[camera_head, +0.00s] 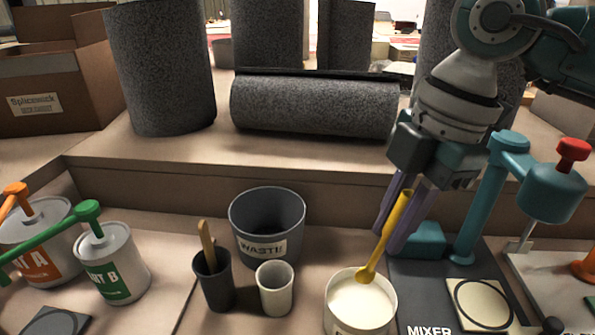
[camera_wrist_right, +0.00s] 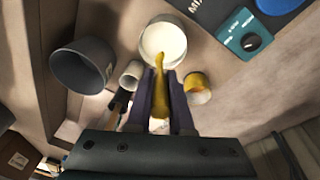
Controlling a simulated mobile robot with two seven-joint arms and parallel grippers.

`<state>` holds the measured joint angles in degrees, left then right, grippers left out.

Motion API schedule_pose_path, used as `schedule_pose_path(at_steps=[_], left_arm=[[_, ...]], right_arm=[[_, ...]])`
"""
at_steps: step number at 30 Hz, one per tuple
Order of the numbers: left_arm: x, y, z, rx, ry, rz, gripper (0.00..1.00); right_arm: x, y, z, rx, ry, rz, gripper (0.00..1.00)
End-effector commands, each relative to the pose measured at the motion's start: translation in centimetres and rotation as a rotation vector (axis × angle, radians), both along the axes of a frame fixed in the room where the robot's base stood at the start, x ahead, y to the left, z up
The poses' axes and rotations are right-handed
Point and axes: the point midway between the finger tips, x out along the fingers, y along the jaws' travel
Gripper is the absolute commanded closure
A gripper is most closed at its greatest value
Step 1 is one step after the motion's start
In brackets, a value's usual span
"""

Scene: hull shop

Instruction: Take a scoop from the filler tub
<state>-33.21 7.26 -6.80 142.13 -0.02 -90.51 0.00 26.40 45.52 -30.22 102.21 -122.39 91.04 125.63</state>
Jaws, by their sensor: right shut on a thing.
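The filler tub (camera_head: 360,320) is a round white container with smooth white filler (camera_head: 358,300), at the bottom centre-right of the head view. It also shows at the top of the wrist view (camera_wrist_right: 148,50). My right gripper (camera_head: 391,236) points down behind and right of the tub, its purple fingers shut on a yellow scoop (camera_head: 392,235). The scoop slants down to the left, and its rounded end overlaps the back right of the tub's opening. I cannot tell whether it touches the filler. In the wrist view the scoop (camera_wrist_right: 158,85) lies between the fingers. My left gripper is out of view.
A grey waste bin (camera_head: 240,232), a dark cup with a wooden stick (camera_head: 217,288) and a pale cup (camera_head: 276,296) stand left of the tub. The mixer (camera_head: 485,215) is right. Pump cans (camera_head: 125,262) stand far left. A raised ledge (camera_head: 150,160) runs behind.

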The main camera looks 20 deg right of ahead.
Motion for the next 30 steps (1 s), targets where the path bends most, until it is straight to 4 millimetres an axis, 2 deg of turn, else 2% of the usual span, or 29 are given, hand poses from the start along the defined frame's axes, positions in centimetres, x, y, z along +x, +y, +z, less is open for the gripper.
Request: schedule_pose_path(at_steps=[1,5,24,30], left_arm=[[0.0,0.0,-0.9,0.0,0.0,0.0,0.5],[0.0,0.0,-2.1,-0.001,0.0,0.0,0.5],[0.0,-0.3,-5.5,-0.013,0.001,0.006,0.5],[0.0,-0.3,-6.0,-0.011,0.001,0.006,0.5]], right_arm=[[0.0,0.0,-0.9,0.0,0.0,0.0,1.0],[0.0,0.0,-2.0,0.0,0.0,0.0,1.0],[0.0,0.0,-7.4,0.0,0.001,0.0,1.0],[0.0,0.0,-8.4,0.0,0.001,0.001,1.0]])
